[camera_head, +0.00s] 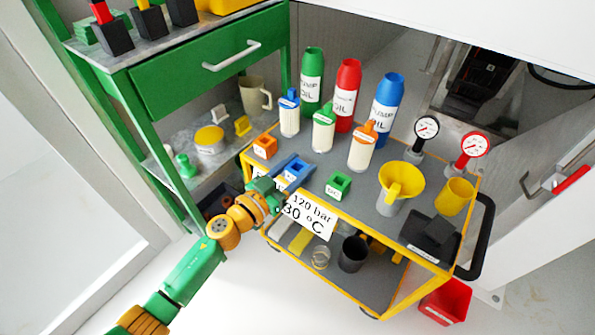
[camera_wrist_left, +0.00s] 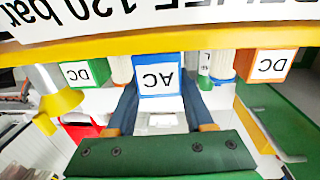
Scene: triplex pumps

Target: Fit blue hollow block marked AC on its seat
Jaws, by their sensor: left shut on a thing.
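The blue hollow block marked AC (camera_head: 297,170) is at the front edge of the yellow-rimmed cart. In the left wrist view the block (camera_wrist_left: 158,76) shows its white AC label upside down. My left gripper (camera_head: 288,170) comes in from the left and is shut on it. Its two blue fingers (camera_wrist_left: 158,104) lie on either side of the block. I cannot tell whether the block still touches the cart top. No seat for the block can be made out. My right gripper is not in view.
An orange block (camera_head: 265,147) and a green block (camera_head: 338,185) stand on the cart either side. Behind them are capped bottles (camera_head: 323,132) and taller oil bottles (camera_head: 346,95). A yellow funnel (camera_head: 400,182) and gauges (camera_head: 426,130) stand right. A sign (camera_head: 308,214) hangs in front.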

